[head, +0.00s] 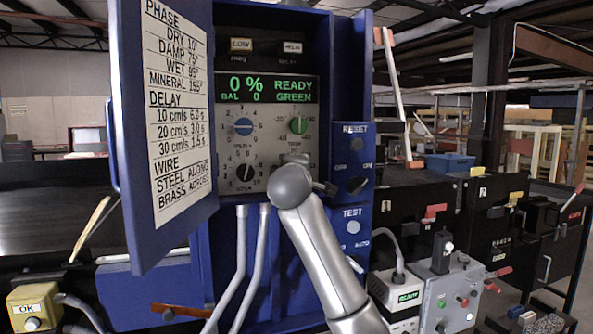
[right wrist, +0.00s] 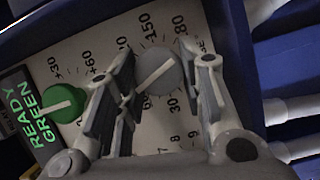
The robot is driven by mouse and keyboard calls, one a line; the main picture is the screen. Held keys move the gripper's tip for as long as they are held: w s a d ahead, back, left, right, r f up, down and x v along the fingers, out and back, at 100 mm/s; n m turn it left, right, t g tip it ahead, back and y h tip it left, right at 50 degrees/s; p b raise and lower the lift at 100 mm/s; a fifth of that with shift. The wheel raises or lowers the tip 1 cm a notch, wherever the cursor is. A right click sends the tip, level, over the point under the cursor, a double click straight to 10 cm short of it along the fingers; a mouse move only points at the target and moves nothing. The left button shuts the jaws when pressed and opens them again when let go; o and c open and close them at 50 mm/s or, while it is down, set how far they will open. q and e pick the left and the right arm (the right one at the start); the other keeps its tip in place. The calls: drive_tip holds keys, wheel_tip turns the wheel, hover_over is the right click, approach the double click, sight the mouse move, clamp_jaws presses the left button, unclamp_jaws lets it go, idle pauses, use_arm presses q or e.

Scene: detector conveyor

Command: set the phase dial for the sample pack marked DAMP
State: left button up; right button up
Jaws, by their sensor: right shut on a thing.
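The grey phase dial (right wrist: 157,72) with a white pointer line shows between the fingers of my right gripper (right wrist: 158,88) in the right wrist view. The gripper is shut on it. The pointer lies slantwise, and I cannot tell its exact reading. Scale numbers 30, 150 and 180 show around it. In the head view my right gripper (head: 300,172) reaches the lower right of the control panel (head: 270,150) and hides the dial. The chart (head: 177,100) on the open door lists DAMP under PHASE, seemingly 75°. No pack marked DAMP is recognisable. My left gripper is out of view.
The display (head: 268,88) reads 0 %, BAL 0, READY GREEN. A blue dial (head: 243,126), a green dial (head: 297,125) and a black dial (head: 245,172) sit close by. The open blue door stands left; a RESET and TEST side panel (head: 354,185) is right.

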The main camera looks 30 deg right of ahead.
drive_tip(key=shift+f, duration=0.1)
drive_tip(key=o, duration=1)
drive_tip(key=shift+o, duration=0.2)
drive_tip(key=v, duration=1.2)
